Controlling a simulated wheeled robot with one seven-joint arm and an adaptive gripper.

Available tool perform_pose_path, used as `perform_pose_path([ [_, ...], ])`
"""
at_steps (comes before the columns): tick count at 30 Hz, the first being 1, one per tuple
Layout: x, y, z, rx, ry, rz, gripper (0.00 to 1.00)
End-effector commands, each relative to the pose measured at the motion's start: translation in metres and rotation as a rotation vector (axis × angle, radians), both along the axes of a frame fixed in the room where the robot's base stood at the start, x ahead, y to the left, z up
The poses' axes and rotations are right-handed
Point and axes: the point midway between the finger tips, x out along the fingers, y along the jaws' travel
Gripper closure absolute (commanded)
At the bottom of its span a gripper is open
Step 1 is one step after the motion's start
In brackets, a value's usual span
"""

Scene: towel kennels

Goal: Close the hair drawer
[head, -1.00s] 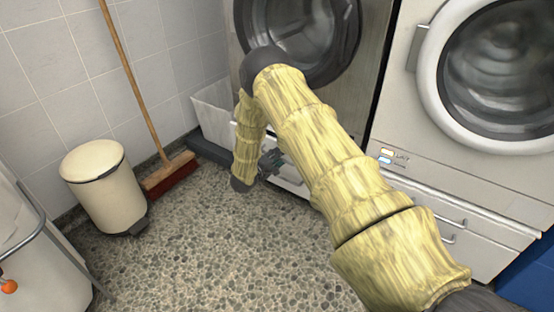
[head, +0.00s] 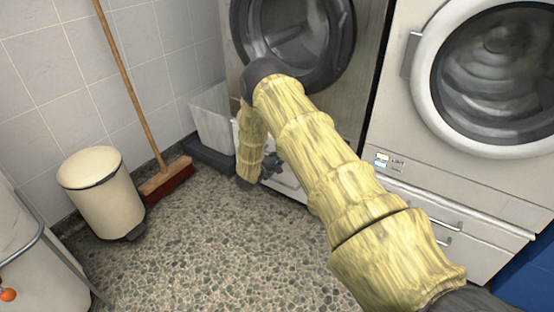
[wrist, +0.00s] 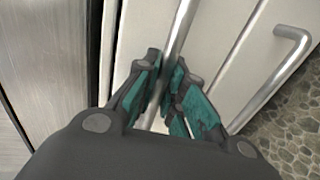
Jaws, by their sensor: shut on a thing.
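My gripper (wrist: 165,85) is shut on a metal bar handle (wrist: 182,28), which runs between its teal-padded fingers in the wrist view. The handle is on a pale drawer front (wrist: 223,45). In the head view my gripper (head: 270,165) is low at the front of the left machine, partly behind my arm. The pale drawer front (head: 288,184) below that machine is mostly hidden by the arm. No label for the hair drawer is readable, and I cannot tell how far the held drawer stands out.
A second bar handle (wrist: 268,85) lies right of the held one. A right machine (head: 465,180) has drawers below. A cream pedal bin (head: 103,195), a broom (head: 168,178) and a white box-like thing (head: 210,118) stand left. Speckled floor (head: 220,235) is clear in front.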

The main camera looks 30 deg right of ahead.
Motion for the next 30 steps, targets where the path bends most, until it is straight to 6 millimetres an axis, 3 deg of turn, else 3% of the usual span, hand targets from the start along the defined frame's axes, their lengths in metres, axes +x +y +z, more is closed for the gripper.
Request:
perform_pose_path([
  [3,0.002,-0.004,0.002,-0.004,-0.004,0.001,1.0],
  [4,0.002,-0.004,0.002,-0.004,-0.004,0.0,0.85],
  [7,0.002,-0.004,0.002,-0.004,-0.004,0.0,0.67],
  [20,0.0,0.004,0.002,-0.002,-0.002,0.002,0.66],
  [30,-0.021,0.052,0.013,-0.004,-0.001,0.002,0.66],
])
